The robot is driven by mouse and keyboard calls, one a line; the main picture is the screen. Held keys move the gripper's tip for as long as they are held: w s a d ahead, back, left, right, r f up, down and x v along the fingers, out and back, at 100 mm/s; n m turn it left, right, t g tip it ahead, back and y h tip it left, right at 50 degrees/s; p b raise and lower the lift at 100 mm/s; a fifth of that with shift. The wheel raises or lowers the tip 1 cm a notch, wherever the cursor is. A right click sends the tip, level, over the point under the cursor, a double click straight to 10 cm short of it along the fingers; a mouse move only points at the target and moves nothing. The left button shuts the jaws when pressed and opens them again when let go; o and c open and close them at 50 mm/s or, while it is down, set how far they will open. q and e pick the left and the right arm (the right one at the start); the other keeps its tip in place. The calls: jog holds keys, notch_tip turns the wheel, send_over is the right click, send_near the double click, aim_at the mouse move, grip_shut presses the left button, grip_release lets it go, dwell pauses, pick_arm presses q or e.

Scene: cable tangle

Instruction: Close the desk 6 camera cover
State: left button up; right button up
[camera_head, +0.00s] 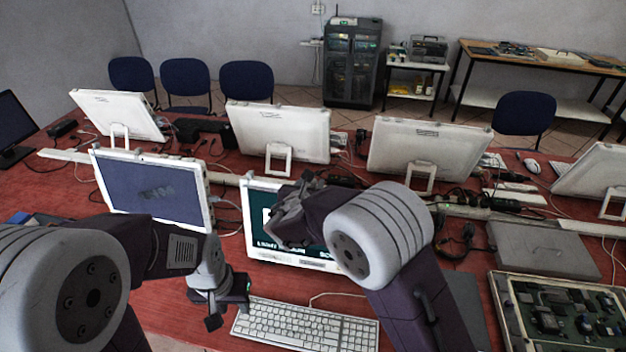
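A white all-in-one monitor with a teal screen and white text (283,253) stands in front of me on the red table. My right gripper (287,212) is in front of its upper part and hides much of the top edge. I cannot make out a camera cover there, or whether the gripper touches the monitor. Its finger opening cannot be told. My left gripper (229,308) points down, left of the white keyboard (306,326), with its fingers apart and nothing between them. No desk number can be read.
Another white monitor with a dark blue screen (150,190) stands to the left. Several white monitors (280,131) face away behind, with loose cables between. A grey flat box (543,249) and an open case with circuit boards (560,312) lie on the right.

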jog(key=shift+x, duration=1.2)
jog(key=shift+d, duration=0.1)
grip_shut()
dwell(0.4)
